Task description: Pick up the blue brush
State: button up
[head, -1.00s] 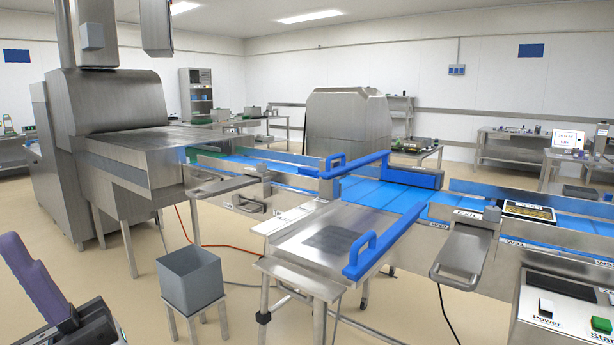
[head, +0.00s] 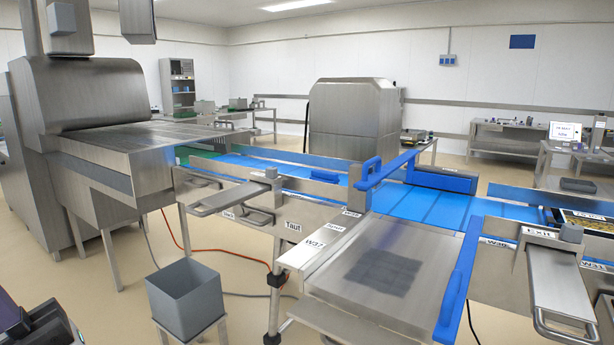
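I cannot make out a blue brush in the head view. My gripper's fingers do not show. A dark and purple part at the bottom left corner seems to be mine, but it is cut off by the frame edge.
A grey bin (head: 188,303) stands on a low stand at the lower left. A steel plate (head: 375,265) juts towards me beside the belt. A filled tray (head: 588,224) lies at the right. The large steel machine (head: 85,125) is at the left; open floor lies between.

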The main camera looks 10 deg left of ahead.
aim_at(317, 175)
jog(key=i+j+u, duration=0.15)
jog(key=i+j, duration=0.75)
jog(key=j, duration=0.25)
jog(key=i+j+u, duration=0.15)
jog(key=i+j, duration=0.8)
jog(key=i+l, duration=0.25)
jog(key=i, duration=0.15)
